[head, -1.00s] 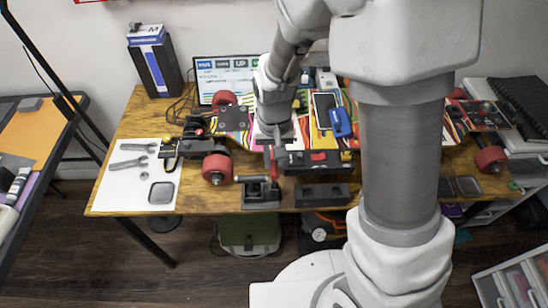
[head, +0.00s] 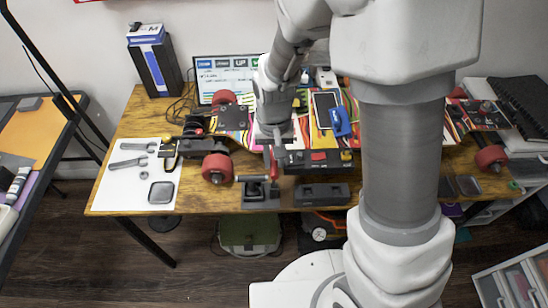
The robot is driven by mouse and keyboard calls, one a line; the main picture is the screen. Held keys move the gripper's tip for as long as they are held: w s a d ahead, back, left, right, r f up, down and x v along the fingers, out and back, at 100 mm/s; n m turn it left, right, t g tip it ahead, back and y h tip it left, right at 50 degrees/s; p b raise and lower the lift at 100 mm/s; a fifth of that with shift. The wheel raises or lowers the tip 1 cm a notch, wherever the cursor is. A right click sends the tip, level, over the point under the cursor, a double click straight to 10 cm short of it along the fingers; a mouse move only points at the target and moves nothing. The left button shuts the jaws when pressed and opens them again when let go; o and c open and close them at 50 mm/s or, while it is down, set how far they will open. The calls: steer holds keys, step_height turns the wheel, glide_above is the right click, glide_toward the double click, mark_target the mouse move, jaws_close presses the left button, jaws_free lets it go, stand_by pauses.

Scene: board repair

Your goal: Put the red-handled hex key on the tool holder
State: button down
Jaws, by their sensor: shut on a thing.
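My gripper (head: 273,143) points down over the front of the workbench, its fingers small and partly blurred. It is shut on the red-handled hex key (head: 273,164), whose red handle hangs upright just below the fingers. The key's thin metal part is too small to make out. A dark tool holder (head: 319,161) with a red and a yellow item in it stands right of the key. I cannot tell whether the key touches the stand.
A dark low tray (head: 322,195) lies right of the stand. A colourful skateboard deck with red wheels (head: 217,168) spans the bench behind. A phone (head: 325,110) and blue tool (head: 341,122) lie on it. A white mat (head: 125,180) with wrenches is at left. A laptop (head: 222,72) stands behind.

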stand_by(0.3)
steer(key=c, duration=0.7)
jaws_free()
steer(key=shift+c, duration=0.9)
steer(key=shift+r+p, duration=2.95)
steer(key=shift+r, duration=0.75)
steer(key=shift+r, duration=0.1)
steer(key=s+d+r+t, duration=0.2)
steer(key=s+d+r, duration=0.1)
steer(key=r, duration=0.4)
steer(key=s+d+r+t, duration=0.1)
steer(key=s+d+r, duration=0.3)
steer(key=r, duration=0.3)
steer(key=s+d+r+t, duration=0.2)
steer(key=s+d+r, duration=0.1)
steer(key=s+r, duration=0.2)
step_height(320, 180, up, 3)
steer(key=shift+s+d+f+t, duration=0.15)
steer(key=shift+s+d+t, duration=0.05)
steer(key=shift+d+t, duration=0.1)
